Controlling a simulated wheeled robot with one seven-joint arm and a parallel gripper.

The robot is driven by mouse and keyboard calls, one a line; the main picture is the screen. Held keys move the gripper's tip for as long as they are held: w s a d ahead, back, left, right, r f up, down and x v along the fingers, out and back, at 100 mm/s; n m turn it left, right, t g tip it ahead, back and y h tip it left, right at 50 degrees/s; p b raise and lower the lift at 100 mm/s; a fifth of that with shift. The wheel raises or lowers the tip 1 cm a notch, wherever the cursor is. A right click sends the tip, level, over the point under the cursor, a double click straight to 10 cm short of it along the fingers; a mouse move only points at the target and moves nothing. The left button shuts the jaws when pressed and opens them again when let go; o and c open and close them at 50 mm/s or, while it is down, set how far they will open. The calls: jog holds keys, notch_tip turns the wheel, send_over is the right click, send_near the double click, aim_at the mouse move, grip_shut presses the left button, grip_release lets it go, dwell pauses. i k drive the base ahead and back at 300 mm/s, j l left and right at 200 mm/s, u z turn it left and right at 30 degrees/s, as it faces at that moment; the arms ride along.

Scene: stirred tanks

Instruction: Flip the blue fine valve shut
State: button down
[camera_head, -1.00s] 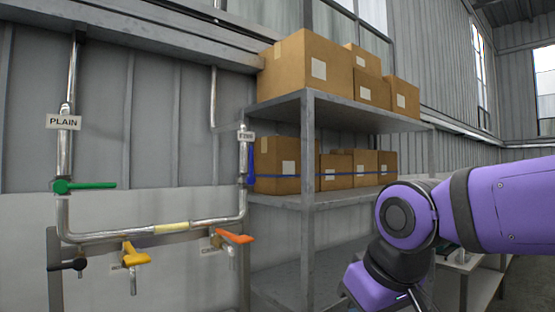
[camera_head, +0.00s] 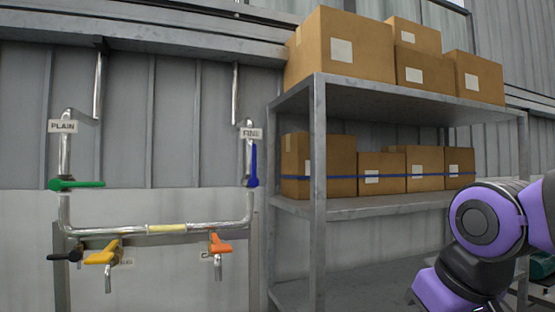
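The blue valve handle (camera_head: 253,165) stands upright, in line with the right-hand vertical pipe. It is just below the white FINE label (camera_head: 251,133). Nothing touches it. My purple arm is at the lower right, well apart from the valve and in front of the shelf. My gripper is outside the picture, so its state does not show.
A green handle (camera_head: 76,184) lies level on the PLAIN pipe (camera_head: 65,150). Black (camera_head: 64,257), yellow (camera_head: 102,253) and orange (camera_head: 220,245) handles sit along the lower pipe. A metal shelf (camera_head: 318,200) with several cardboard boxes (camera_head: 350,45) stands right of the blue valve.

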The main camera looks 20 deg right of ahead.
aim_at(254, 162)
jog(key=i+l+u, duration=0.1)
jog(key=i+l, duration=0.65)
jog(key=l, duration=0.2)
jog(key=j+u, duration=0.05)
